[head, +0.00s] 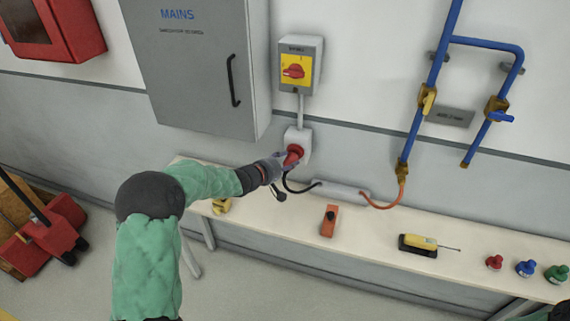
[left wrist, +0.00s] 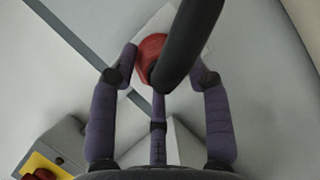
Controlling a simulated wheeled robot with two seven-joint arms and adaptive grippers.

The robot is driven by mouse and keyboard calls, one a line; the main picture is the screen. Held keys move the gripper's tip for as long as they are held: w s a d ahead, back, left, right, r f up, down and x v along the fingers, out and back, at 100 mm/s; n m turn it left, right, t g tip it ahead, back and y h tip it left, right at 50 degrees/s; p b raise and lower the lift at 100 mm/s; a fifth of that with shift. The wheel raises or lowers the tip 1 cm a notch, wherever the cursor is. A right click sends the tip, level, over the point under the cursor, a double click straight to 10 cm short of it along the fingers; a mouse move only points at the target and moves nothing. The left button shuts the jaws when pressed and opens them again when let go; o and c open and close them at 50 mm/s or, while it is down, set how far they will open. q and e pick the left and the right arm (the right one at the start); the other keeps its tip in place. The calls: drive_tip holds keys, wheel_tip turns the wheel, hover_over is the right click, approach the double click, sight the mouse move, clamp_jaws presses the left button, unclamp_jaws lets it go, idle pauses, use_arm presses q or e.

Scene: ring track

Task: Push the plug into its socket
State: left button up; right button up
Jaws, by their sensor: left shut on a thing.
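The red plug (head: 293,154) is at the front of the grey-white socket box (head: 304,140) on the wall, below the red and yellow switch. A black cable (head: 289,184) leads from the plug down to the bench. My left gripper (head: 278,165) is shut on the plug. In the left wrist view the gripper's fingers (left wrist: 160,80) surround the red plug (left wrist: 152,52), and its thick black cable (left wrist: 186,38) crosses in front. The plug's front end is hidden, so I cannot tell how deep it sits. My right gripper is out of view.
The rotary switch (head: 296,68) and grey mains cabinet (head: 190,60) are close above. The bench (head: 280,222) holds an orange block (head: 329,220), a yellow-handled tool (head: 420,243) and several coloured knobs (head: 525,268). Blue pipes (head: 419,110) run at the right.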

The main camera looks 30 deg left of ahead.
use_arm(q)
drive_tip(key=b, duration=0.2)
drive_tip(key=shift+b, duration=0.3)
idle(1.9)
drive_tip(key=shift+b, duration=0.3)
drive_tip(key=shift+b, duration=0.9)
idle(0.6)
drive_tip(key=shift+w+a, duration=0.15)
drive_tip(key=shift+w, duration=0.4)
idle(0.4)
drive_tip(key=o, duration=1.3)
drive_tip(key=v, duration=1.2)
drive_tip(key=shift+f, duration=0.1)
